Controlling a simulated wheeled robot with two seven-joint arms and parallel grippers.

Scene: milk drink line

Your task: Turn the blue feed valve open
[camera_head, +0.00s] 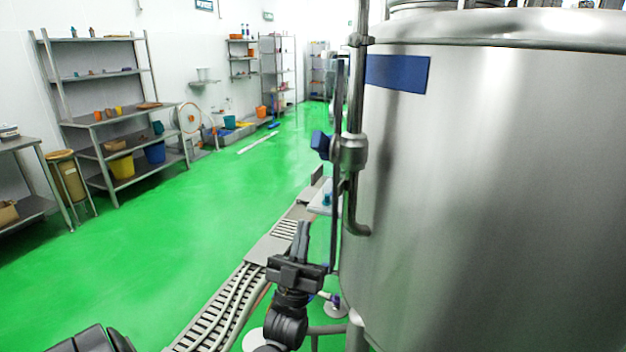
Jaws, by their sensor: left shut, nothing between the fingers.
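The blue feed valve handle (321,144) sits on the left side of a grey valve body (353,152). The body is on the vertical steel pipe at the left edge of the large steel tank (490,190). My left gripper (302,229) is in the lower middle, below and a little left of the valve in the picture. Its fingers point up and are shut with nothing between them. It is clear of the handle. My right gripper is not in view.
A conveyor (222,305) runs below and behind my left gripper. A blue plate (398,74) is on the tank wall. A thin upright rod stands just left of the pipe. Shelves (110,110) line the left wall, and the green floor (150,240) between is mostly clear.

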